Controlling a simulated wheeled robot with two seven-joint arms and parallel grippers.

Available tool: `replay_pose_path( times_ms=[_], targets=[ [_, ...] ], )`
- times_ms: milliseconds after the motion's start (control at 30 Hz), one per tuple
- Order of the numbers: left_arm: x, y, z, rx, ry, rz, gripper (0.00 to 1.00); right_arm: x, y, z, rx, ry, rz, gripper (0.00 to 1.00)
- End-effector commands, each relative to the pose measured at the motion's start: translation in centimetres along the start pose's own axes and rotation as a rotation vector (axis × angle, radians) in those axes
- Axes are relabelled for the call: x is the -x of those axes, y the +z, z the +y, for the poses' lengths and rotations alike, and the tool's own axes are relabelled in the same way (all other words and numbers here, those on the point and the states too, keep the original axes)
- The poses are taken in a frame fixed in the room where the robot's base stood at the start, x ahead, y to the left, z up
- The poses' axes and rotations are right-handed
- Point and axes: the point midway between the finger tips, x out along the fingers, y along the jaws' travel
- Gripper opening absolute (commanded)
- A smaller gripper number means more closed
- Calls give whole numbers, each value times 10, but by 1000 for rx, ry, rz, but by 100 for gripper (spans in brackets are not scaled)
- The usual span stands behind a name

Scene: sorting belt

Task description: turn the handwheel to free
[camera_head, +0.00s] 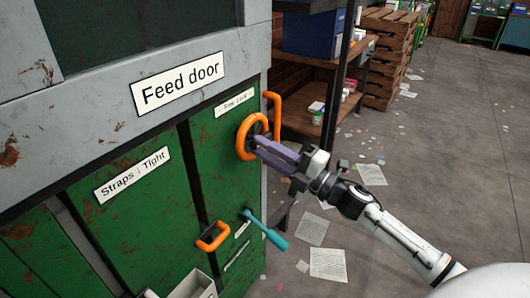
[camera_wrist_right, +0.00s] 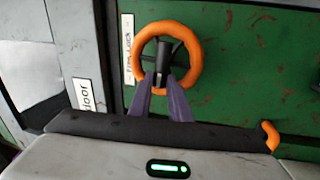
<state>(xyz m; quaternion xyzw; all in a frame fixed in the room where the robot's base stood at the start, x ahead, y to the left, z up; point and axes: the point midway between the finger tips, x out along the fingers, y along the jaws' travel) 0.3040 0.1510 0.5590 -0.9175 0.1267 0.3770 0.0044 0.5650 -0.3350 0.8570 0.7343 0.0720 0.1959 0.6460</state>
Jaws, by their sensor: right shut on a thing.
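The orange handwheel (camera_head: 239,143) is mounted on the green panel (camera_head: 160,215), below a small label whose text is hard to read. In the right wrist view the handwheel (camera_wrist_right: 194,50) shows as a round ring with dark spokes and a dark hub (camera_wrist_right: 163,58). My right gripper (camera_head: 258,145) reaches it from the right with purple fingers. The fingers hide part of the lower rim. My left gripper is not in view.
An orange handle (camera_head: 213,237) and a teal lever (camera_head: 264,230) stick out below the wheel. Another orange handle (camera_head: 277,113) is at the panel's right edge. A shelf (camera_head: 305,55) and wooden crates (camera_head: 390,50) stand behind. The floor at right has scattered papers.

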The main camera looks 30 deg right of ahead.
Motion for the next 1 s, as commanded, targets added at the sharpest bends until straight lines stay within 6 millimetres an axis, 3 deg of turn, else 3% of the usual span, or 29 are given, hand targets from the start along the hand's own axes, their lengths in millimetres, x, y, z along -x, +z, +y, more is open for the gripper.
replay_pose_path(
  times_ms=[767,800,900,1000],
  targets=[
    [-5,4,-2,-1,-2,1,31,1,0,-4,107,-3,23,0],
    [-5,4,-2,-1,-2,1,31,1,0,-4,107,-3,23,21],
    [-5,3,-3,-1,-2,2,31,1,0,-4,105,-3,22,36],
    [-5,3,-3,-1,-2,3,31,1,0,-3,104,-2,22,36]
  ],
)
